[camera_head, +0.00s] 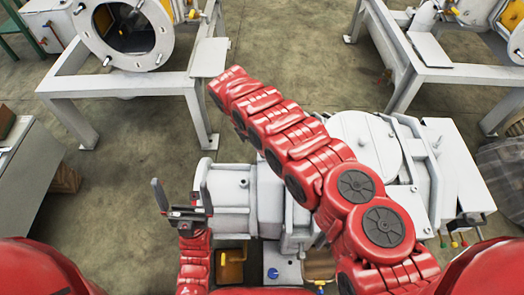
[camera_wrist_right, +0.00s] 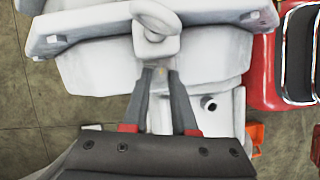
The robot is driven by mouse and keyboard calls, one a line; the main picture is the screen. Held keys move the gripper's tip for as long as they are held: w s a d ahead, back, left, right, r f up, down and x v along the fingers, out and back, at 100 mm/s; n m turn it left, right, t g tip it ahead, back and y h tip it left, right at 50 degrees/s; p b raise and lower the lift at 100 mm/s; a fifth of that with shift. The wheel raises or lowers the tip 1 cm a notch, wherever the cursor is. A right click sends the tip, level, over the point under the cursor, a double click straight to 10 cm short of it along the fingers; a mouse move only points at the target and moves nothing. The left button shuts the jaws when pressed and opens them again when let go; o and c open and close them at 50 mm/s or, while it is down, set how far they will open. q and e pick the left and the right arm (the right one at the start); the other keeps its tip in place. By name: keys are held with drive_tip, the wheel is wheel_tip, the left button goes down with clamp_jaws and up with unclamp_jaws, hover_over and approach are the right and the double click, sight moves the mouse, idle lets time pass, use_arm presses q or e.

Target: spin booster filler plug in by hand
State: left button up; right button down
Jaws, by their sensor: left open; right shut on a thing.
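The white vacuum booster machine (camera_head: 236,197) stands in front of me in the head view. In the right wrist view, my right gripper (camera_wrist_right: 162,72) has its two grey fingers close together just below a white ring-shaped part (camera_wrist_right: 156,20) on the machine. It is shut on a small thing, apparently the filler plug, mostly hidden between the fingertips. Whether the plug sits in its hole cannot be told. In the head view my red right arm crosses over the machine and its gripper is hidden. My left gripper (camera_head: 182,196) is open and empty at the machine's left end.
A round white cover (camera_head: 365,140) lies on the machine's right part. White frames with a round flanged opening (camera_head: 128,30) stand at the back left, and another frame (camera_head: 430,48) at the back right. A grey cabinet (camera_head: 30,165) stands at the left. Floor between is clear.

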drive_tip(key=shift+w+f+m+g+b, duration=0.15)
drive_tip(key=shift+m+b, duration=0.4)
drive_tip(key=shift+b, duration=0.7)
drive_tip(key=shift+w+f+m+g+b, duration=0.15)
drive_tip(key=shift+m+b, duration=0.4)
drive_tip(key=shift+b, duration=0.7)
drive_tip(key=shift+s+r+m+b, duration=0.1)
drive_tip(key=shift+r+m+b, duration=0.2)
drive_tip(key=shift+b, duration=0.4)
drive_tip(key=c, duration=0.7)
unclamp_jaws()
